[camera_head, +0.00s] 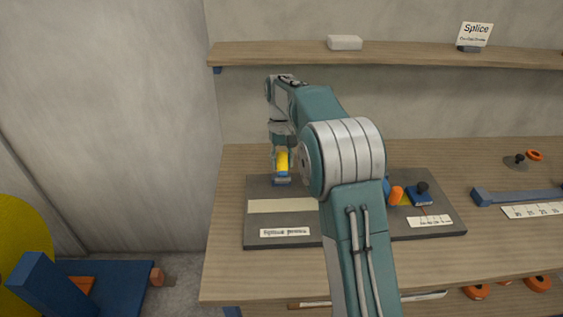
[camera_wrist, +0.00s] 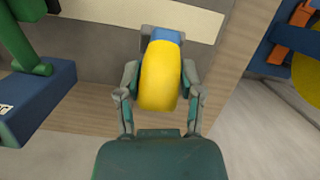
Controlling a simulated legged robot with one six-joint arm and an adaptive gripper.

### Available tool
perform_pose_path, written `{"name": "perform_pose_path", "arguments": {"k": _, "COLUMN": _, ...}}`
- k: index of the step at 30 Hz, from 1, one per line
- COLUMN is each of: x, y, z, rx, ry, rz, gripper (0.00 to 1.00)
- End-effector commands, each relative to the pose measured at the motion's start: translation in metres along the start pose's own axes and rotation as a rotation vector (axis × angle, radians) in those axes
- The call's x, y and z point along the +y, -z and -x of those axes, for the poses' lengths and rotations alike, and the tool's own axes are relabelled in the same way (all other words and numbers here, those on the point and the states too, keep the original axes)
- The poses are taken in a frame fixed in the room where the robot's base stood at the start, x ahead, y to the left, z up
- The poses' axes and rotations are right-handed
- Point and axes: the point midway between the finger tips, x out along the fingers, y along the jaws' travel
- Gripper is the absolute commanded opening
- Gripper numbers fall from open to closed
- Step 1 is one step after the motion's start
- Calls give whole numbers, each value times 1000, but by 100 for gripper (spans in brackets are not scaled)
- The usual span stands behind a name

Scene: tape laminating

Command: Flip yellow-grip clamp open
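The yellow-grip clamp (camera_head: 282,162) stands at the left rear of the grey splice press board (camera_head: 257,220). Its rounded yellow grip (camera_wrist: 160,78) fills the middle of the wrist view, with a blue part (camera_wrist: 165,35) beyond it. My gripper (camera_head: 281,158) reaches down over the clamp from above. In the wrist view, my gripper's fingers (camera_wrist: 160,80) are on both sides of the yellow grip and appear to press against it. The clamp's lower part and base are partly hidden. My arm covers the middle of the board.
An orange piece (camera_head: 397,193) and a dark-knobbed blue block (camera_head: 420,197) are on the board's right side. A blue bar (camera_head: 515,196) lies farther right on the bench. A shelf (camera_head: 400,55) runs along the wall above. The bench left of the board is clear.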

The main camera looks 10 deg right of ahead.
Motion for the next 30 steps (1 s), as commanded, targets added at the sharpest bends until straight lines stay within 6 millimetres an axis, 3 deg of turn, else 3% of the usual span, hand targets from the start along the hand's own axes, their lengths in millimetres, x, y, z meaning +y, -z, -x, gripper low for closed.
{"name": "perform_pose_path", "arguments": {"k": 1, "x": 0, "y": 0, "z": 3, "rx": 7, "ry": -1, "rz": 1, "gripper": 70}}
{"name": "perform_pose_path", "arguments": {"k": 2, "x": 0, "y": 0, "z": 3, "rx": 6, "ry": -1, "rz": 1, "gripper": 78}}
{"name": "perform_pose_path", "arguments": {"k": 16, "x": 0, "y": 1, "z": 6, "rx": 1, "ry": 0, "rz": 0, "gripper": 78}}
{"name": "perform_pose_path", "arguments": {"k": 30, "x": 0, "y": 3, "z": 79, "rx": 2, "ry": 0, "rz": 0, "gripper": 78}}
